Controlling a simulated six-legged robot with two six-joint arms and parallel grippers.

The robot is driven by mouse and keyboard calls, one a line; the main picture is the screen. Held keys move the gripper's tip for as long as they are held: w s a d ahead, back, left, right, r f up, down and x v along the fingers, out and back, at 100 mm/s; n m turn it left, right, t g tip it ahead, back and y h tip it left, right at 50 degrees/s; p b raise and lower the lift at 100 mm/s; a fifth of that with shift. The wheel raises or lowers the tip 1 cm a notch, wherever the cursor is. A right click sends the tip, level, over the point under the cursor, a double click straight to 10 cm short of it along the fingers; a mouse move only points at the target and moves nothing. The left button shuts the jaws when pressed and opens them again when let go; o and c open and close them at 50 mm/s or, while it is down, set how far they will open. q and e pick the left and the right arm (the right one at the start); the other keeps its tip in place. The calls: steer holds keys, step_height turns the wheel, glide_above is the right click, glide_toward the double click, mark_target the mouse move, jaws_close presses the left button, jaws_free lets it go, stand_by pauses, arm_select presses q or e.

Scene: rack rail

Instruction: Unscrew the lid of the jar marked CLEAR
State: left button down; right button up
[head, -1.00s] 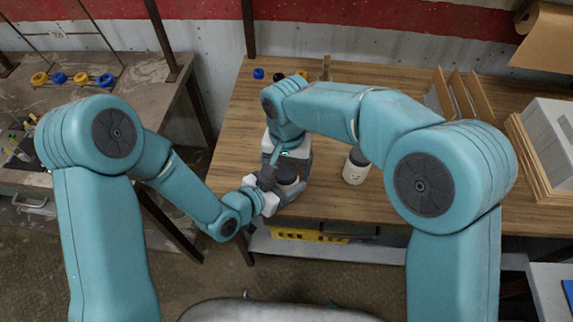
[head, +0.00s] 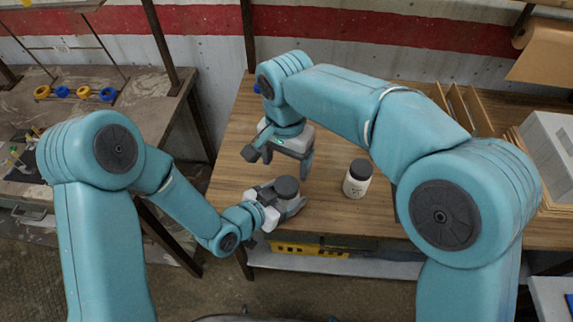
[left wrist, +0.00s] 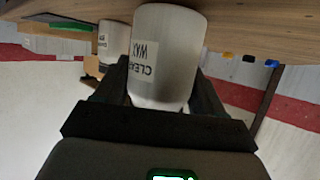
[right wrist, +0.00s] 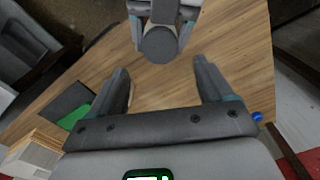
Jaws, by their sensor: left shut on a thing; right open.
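A white jar (left wrist: 165,60) has an upside-down label that reads CLEAR and WAX in the left wrist view. My left gripper (head: 285,203) is shut around its body. The jar's dark round lid (head: 287,187) is on top in the head view; it also shows in the right wrist view (right wrist: 160,45). My right gripper (head: 280,165) is open and empty, apart from the lid and behind it in the head view. In the right wrist view the lid lies beyond my open right fingers (right wrist: 165,80).
A second white jar with a dark lid (head: 357,180) stands on the wooden table (head: 330,205), right of the held jar; its label is too small to read. Upright dividers (head: 462,108) and a grey box (head: 555,135) are at the right. Bare table lies between the jars.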

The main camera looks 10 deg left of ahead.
mark_target(287, 185)
step_height(287, 185, down, 8)
steer(key=shift+w+r, duration=0.1)
steer(key=shift+r, duration=0.05)
steer(key=shift+c, duration=0.3)
steer(key=c, duration=1)
steer(key=n, duration=0.3)
steer(key=shift+n, duration=0.3)
